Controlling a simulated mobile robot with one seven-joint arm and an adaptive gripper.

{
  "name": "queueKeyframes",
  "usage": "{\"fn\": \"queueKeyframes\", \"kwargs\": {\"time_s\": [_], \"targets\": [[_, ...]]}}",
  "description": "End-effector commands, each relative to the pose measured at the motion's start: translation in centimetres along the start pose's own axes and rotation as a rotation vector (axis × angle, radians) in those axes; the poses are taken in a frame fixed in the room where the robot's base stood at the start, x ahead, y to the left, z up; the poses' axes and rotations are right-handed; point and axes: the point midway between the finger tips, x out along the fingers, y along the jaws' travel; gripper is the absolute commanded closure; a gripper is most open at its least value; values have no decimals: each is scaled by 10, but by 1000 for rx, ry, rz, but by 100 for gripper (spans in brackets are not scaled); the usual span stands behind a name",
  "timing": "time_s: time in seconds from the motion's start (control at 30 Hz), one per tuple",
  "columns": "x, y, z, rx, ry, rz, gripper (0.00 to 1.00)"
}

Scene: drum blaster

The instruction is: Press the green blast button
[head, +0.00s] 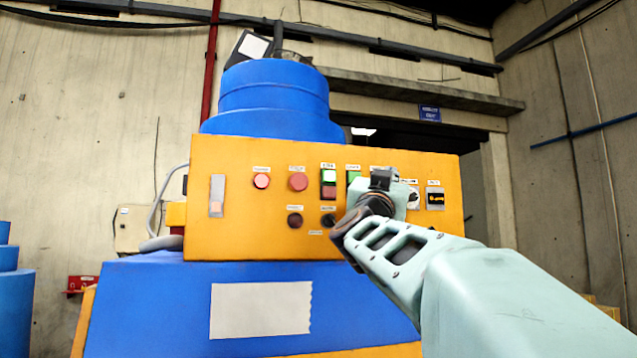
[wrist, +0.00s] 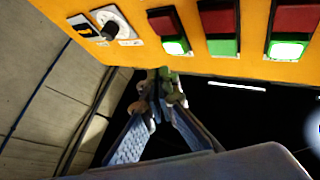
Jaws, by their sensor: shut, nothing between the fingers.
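Green buttons, each paired with a red one, sit on the orange control panel (head: 235,235). In the head view one lit green button (head: 328,176) and part of a second green button (head: 353,177) show; my arm covers the area to their right. The wrist view shows the panel inverted, with a left green button (wrist: 176,46), a middle one (wrist: 223,47) and a right lit one (wrist: 288,50). The labels are too small to read, so I cannot tell which is blast. My gripper (wrist: 160,88) is shut and empty, its tips just below the left green button in the wrist view; contact is unclear.
A rotary knob (wrist: 111,29) and a black-and-yellow switch (head: 435,199) are beside the buttons. Red round buttons (head: 298,182) and dark knobs (head: 295,220) fill the panel's left part. The blue machine body (head: 150,300) lies below. A dark doorway (head: 470,185) opens behind, to the right.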

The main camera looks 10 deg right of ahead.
Motion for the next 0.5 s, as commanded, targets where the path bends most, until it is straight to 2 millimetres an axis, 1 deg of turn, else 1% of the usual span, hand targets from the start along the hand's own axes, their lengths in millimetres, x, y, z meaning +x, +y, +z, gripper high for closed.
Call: {"fn": "queueKeyframes", "kwargs": {"time_s": [0.1,0.3,0.5], "targets": [[-10,7,-6,0,1,0,100],[-21,16,-15,0,1,1,100],[-24,17,-17,0,0,0,100]]}}
